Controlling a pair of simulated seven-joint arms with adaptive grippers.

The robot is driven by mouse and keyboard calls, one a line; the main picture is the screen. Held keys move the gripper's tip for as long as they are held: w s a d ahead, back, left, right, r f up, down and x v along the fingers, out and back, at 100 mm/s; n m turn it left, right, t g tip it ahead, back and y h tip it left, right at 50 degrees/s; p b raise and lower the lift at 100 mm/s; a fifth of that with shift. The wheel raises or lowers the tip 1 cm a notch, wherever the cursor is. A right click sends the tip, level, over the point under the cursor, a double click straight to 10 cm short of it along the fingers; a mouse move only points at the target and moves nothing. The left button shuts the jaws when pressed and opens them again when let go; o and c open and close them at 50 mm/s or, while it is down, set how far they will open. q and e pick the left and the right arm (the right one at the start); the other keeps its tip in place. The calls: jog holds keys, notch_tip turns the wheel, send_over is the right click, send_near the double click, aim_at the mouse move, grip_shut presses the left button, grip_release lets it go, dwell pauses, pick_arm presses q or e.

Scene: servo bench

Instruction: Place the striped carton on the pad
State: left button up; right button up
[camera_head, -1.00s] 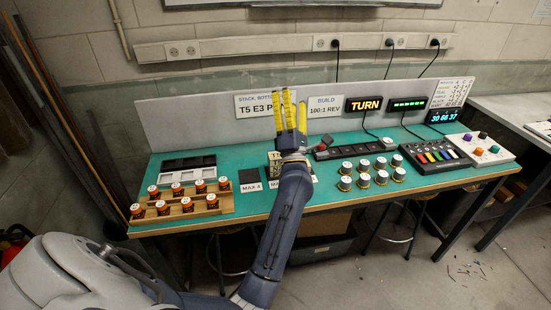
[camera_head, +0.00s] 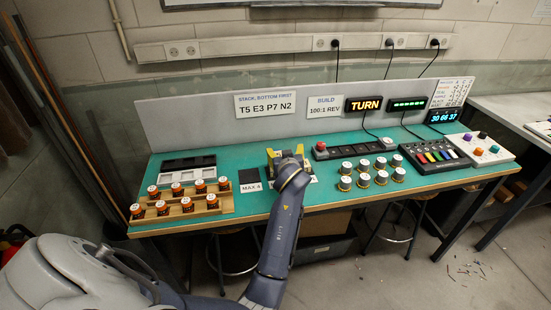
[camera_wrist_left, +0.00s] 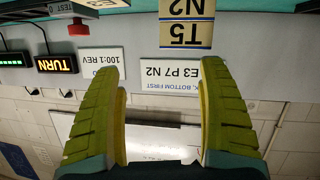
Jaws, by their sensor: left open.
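I cannot make out a striped carton in these frames. A tan block or stack marked T5 and N2 (camera_wrist_left: 186,30) shows upside down at the top of the left wrist view; in the head view my gripper and arm largely hide that spot. A black square pad (camera_head: 248,175) lies on the green bench top, just left of my gripper, with a white MAX 4 card in front. My left gripper (camera_head: 287,157) is over the bench middle, its yellow fingers spread. In the left wrist view the gripper (camera_wrist_left: 160,70) is open with nothing between its fingers. My right gripper is not in view.
A wooden rack (camera_head: 180,204) of orange-banded cans and a black-and-white tray (camera_head: 188,165) stand left. Several white-topped cans (camera_head: 363,180), a black strip with a red button (camera_head: 350,149), and control boxes (camera_head: 436,155) stand right. A grey panel (camera_head: 200,116) rises behind.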

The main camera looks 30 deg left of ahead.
aim_at(277, 155)
pick_arm(q)
jog(key=shift+s+a+f+n+g+y, duration=0.3)
jog(key=shift+s+a+f+g+y, duration=0.4)
jog(key=shift+s+f+g, duration=0.25)
jog(key=shift+x, duration=2.55)
jog(key=shift+s+f, duration=0.1)
jog(key=c, duration=1.4)
